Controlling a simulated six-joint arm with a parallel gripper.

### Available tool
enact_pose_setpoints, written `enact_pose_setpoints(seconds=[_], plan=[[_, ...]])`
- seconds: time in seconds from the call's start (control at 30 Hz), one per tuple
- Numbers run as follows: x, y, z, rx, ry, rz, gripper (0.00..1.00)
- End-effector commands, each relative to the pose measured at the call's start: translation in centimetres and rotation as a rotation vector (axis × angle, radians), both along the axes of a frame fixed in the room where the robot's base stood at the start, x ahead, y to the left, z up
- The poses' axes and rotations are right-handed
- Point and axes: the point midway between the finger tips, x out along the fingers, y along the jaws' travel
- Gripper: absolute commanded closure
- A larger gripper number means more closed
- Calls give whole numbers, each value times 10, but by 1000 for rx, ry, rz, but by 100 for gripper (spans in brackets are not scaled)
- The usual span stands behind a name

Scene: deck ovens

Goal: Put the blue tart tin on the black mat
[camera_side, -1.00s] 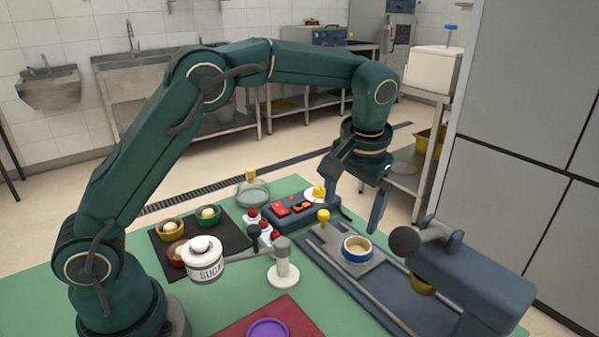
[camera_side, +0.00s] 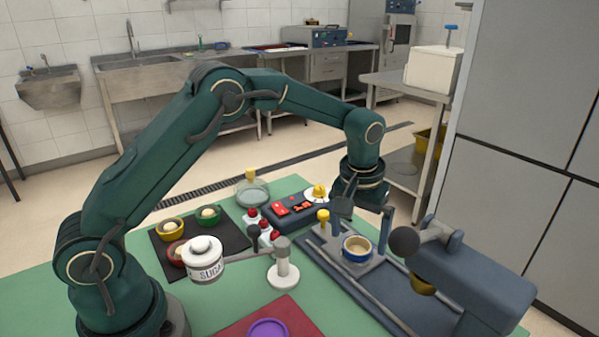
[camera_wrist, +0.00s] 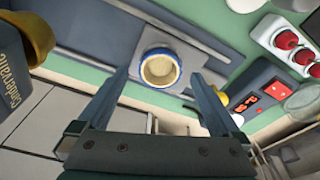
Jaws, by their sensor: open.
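The blue tart tin (camera_side: 357,254) holds pale filling and sits on the grey plate of a railed slide. In the wrist view the tin (camera_wrist: 176,80) shows between and just beyond the fingertips. My gripper (camera_side: 364,222) is open and empty, above the tin; its fingers (camera_wrist: 160,78) are spread either side of it in the wrist view, and I see no contact.
A sugar jar (camera_side: 204,264), a white stand (camera_side: 283,272) and red-topped buttons (camera_side: 265,228) stand between mat and slide. A control box (camera_side: 298,208) is behind. A blue-grey machine (camera_side: 470,280) overhangs the slide's right. A purple dish (camera_side: 268,328) is in front.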

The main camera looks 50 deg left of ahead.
Motion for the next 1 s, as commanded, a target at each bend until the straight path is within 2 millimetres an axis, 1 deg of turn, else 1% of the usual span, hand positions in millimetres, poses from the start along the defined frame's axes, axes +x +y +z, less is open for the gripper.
enact_pose_setpoints(seconds=[0.03, 0.17, 0.43, 0.47, 0.5, 0.57, 0.6, 0.67, 0.7, 1.0], plan=[[0, 1, -7, 0, 4, 0, 0], [1, 1, -16, 0, 3, 0, 0], [2, 1, -18, 0, 0, 0, 0], [2, 1, -18, 0, 0, 0, 4], [2, 1, -18, 0, 0, 0, 19], [2, 1, -17, 0, 0, 0, 42], [2, 1, -17, 0, 0, 0, 57], [2, 1, -17, 0, 0, 0, 80], [2, 1, -17, 0, 0, 0, 93], [2, 1, -14, -1, -1, 0, 94]])
